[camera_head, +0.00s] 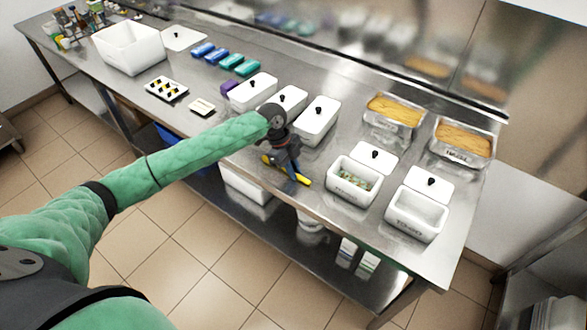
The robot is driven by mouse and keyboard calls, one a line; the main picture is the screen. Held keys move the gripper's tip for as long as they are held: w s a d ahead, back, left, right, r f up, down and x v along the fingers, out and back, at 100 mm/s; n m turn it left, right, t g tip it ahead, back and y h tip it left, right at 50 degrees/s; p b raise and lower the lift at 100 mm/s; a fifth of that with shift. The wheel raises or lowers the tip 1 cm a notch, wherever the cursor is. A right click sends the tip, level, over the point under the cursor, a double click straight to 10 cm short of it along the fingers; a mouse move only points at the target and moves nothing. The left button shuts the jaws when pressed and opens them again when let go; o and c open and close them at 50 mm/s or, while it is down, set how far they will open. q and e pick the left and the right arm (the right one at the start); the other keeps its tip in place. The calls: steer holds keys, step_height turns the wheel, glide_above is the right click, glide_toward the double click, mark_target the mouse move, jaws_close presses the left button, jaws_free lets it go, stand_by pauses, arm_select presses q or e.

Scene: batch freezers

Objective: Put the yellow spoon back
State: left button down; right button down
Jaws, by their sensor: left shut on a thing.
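My left gripper (288,172) is shut on the yellow spoon (304,180). Yellow shows on both sides of the fingers, and its middle is hidden behind them. The gripper and spoon are by the front edge of the steel table, left of a white container with food in it (345,190). I cannot tell whether the spoon touches the tabletop. My right gripper is not in view.
An empty-looking white container (410,226) stands right of the filled one. Several lidded white containers (317,121) stand behind my gripper. Two food pans (457,157) sit at the back right. Left are a muffin-like tray (166,89), coloured packs (240,70) and a large white bin (130,60).

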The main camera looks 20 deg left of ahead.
arm_select(q)
steer(key=c, duration=1.5)
jaws_free()
steer(key=shift+f, duration=0.1)
steer(key=shift+o, duration=0.2)
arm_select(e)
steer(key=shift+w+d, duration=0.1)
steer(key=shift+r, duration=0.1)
